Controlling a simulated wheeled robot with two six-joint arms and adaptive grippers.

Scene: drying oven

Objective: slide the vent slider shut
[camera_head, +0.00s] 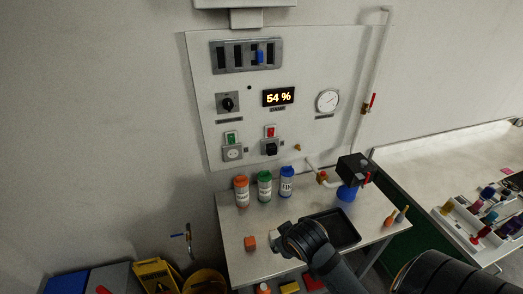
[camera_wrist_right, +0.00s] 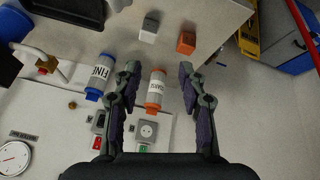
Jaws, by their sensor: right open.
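The vent slider (camera_head: 261,57) is a small blue tab on the dark slotted vent plate (camera_head: 247,69) near the top of the wall panel. It sits right of the plate's middle, with dark slots showing on both sides. The slider is outside the right wrist view. My right gripper (camera_wrist_right: 158,67) is open, its two dark fingers spread apart with nothing held between them. In that view an orange-capped bottle (camera_wrist_right: 155,89) shows between the fingers, farther off. In the head view my right arm reaches over the table, well below the vent; its fingers are not clear there. My left gripper is not in view.
A display reading 54 % (camera_head: 279,97), a dial gauge (camera_head: 327,101) and switches sit below the vent. The table (camera_head: 225,222) holds orange, green and blue (camera_head: 287,182) bottles, an orange cube (camera_head: 250,243) and a black tray (camera_head: 348,236). A pipe (camera_head: 377,65) runs right of the panel.

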